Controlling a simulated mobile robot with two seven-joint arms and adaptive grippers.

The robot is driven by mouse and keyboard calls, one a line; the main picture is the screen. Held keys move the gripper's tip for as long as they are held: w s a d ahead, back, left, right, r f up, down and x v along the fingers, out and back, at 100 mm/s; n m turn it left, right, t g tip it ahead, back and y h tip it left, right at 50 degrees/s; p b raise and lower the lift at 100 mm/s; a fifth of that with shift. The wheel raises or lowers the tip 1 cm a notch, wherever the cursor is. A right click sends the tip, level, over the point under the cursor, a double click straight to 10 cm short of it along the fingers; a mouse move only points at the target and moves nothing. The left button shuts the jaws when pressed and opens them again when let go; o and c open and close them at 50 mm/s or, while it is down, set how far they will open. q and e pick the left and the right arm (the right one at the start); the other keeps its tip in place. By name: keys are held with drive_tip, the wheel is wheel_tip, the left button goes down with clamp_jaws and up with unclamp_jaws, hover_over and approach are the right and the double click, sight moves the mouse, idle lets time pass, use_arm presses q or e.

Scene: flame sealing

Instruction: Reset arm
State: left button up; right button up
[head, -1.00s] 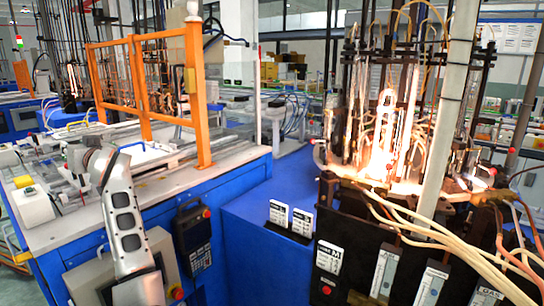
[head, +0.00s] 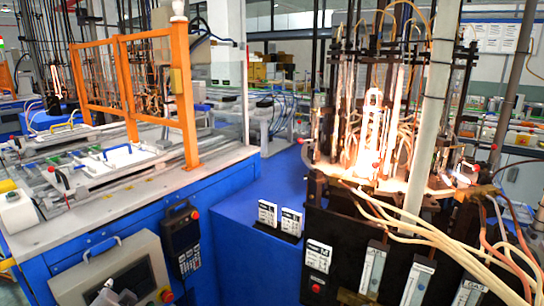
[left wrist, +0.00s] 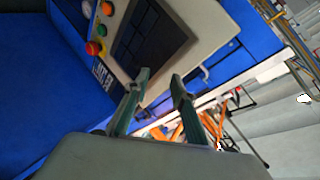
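In the left wrist view my left gripper (left wrist: 159,78) has its two dark green fingers apart with nothing between them. Beyond the fingers is a blue machine with a control panel (left wrist: 152,38). In the head view only a small grey-white part of my left arm shows at the bottom left edge, in front of the same sort of panel (head: 122,270); the fingertips cannot be made out there. My right gripper is in neither view.
A glowing flame-sealing machine (head: 372,150) with hoses stands at right. A white-topped blue bench (head: 110,205) with an orange frame (head: 185,100) is at left. A dark handheld pendant (head: 182,240) hangs on its side. A blue surface (head: 280,180) lies between them.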

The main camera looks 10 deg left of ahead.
use_arm(q)
drive_tip(key=s+d+f+m+g+h, duration=0.1)
drive_tip(key=s+d+f+m+h, duration=0.2)
drive_tip(key=s+d+f, duration=0.5)
drive_tip(key=s+d+f+m+g+h, duration=0.2)
drive_tip(key=s+d+f, duration=0.3)
drive_tip(key=s, duration=0.4)
drive_tip(key=w+d+f+n+t+h, duration=0.1)
drive_tip(key=d+f+t+h, duration=0.1)
drive_tip(key=d+f, duration=0.3)
drive_tip(key=d+f+n+t+h+p, duration=0.1)
drive_tip(key=d+f+h, duration=0.4)
drive_tip(key=d, duration=0.6)
drive_tip(key=shift+w+d+f+n+t, duration=0.25)
drive_tip(key=shift+w+f+n+t, duration=0.15)
drive_tip(key=shift+t, duration=0.1)
